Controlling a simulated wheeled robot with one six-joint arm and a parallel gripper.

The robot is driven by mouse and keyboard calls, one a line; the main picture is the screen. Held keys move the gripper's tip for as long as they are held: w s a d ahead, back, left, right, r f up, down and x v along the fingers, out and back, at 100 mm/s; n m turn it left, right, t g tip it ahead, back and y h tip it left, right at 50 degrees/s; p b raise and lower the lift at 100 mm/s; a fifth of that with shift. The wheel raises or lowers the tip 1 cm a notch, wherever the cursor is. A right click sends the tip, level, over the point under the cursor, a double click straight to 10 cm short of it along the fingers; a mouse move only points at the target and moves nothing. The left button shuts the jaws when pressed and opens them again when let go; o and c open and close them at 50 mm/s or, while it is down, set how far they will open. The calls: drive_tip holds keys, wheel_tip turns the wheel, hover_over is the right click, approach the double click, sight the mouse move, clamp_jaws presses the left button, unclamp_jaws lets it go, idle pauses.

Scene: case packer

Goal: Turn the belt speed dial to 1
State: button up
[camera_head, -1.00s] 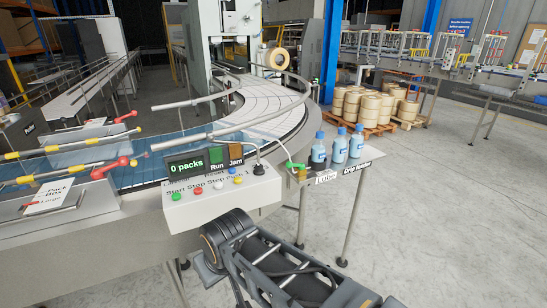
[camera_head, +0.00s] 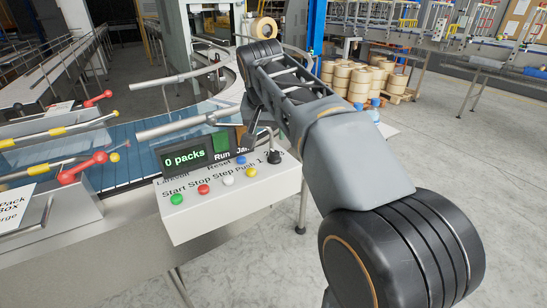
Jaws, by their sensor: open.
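The control box (camera_head: 225,208) shows in the head view with a row of green, red, white and yellow buttons and a blue one behind. A black dial knob (camera_head: 274,158) is at its right end, near printed numbers; its exact setting is too small to read. My gripper (camera_head: 247,138) hangs down from my arm just left of the knob, above the back of the box. It is open, appears empty and apart from the knob. It partly hides the Jam lamp. A display (camera_head: 186,158) reads "0 packs".
Red-handled levers (camera_head: 82,168) and yellow-banded rods stand left of the box. A grey guide rail (camera_head: 188,124) runs behind it over the blue belt. Blue bottles (camera_head: 373,112) are partly hidden behind my arm. Floor at right is clear.

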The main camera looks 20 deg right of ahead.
sight(274, 153)
drive_tip(key=shift+m, duration=0.8)
drive_tip(key=x, duration=0.4)
drive_tip(key=w+d+x, duration=0.1)
drive_tip(key=x, duration=0.3)
drive_tip(key=w+d+r+x, duration=0.1)
drive_tip(key=x, duration=0.4)
drive_tip(key=shift+w+b, duration=0.1)
drive_tip(key=shift+b, duration=0.3)
drive_tip(key=shift+c, duration=0.2)
drive_tip(key=c, duration=0.9)
